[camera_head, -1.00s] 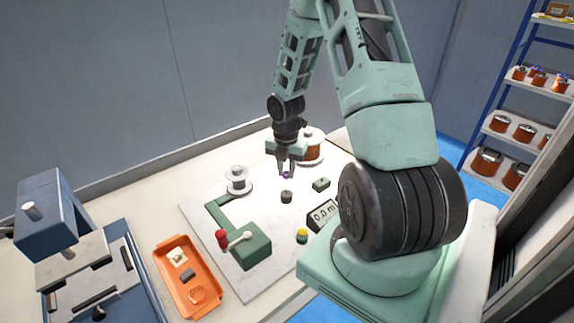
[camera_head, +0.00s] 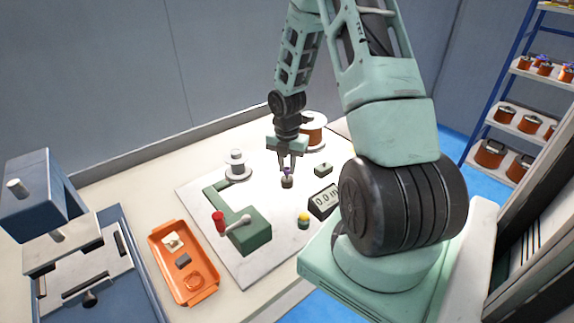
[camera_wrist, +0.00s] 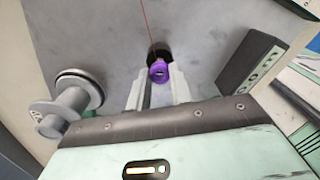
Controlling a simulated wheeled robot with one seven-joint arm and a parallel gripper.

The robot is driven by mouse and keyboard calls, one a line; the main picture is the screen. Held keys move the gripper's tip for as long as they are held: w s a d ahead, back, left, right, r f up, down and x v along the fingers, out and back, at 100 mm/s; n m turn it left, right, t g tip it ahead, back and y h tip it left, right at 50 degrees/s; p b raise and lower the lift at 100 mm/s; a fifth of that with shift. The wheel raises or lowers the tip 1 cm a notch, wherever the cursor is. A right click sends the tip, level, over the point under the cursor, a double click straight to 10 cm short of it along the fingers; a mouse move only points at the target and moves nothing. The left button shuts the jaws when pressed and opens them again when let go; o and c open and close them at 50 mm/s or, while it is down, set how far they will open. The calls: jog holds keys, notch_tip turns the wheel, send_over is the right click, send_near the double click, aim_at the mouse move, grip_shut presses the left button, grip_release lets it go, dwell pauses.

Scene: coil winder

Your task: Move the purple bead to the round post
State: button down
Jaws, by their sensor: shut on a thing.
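The purple bead (camera_head: 287,171) is held between the fingertips of my gripper (camera_head: 287,167). In the wrist view the purple bead (camera_wrist: 158,72) is a small ring with a hole, pinched between the two pale fingers (camera_wrist: 158,84). A short dark round post (camera_head: 287,183) stands directly below the bead in the head view. In the wrist view the dark post (camera_wrist: 158,52) shows just beyond the bead and is partly hidden by it. I cannot tell whether bead and post touch.
A green crank unit (camera_head: 252,235) and orange tray (camera_head: 158,262) are front left.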

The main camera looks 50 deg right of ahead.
jog(key=shift+f, duration=0.3)
jog(key=shift+f+b, duration=0.6)
jog(key=shift+f, duration=0.15)
jog(key=shift+f, duration=0.1)
jog(key=c, duration=1.2)
grip_release()
notch_tip(320, 180, up, 18)
jog(key=shift+f+p, duration=0.25)
jog(key=shift+p, duration=0.3)
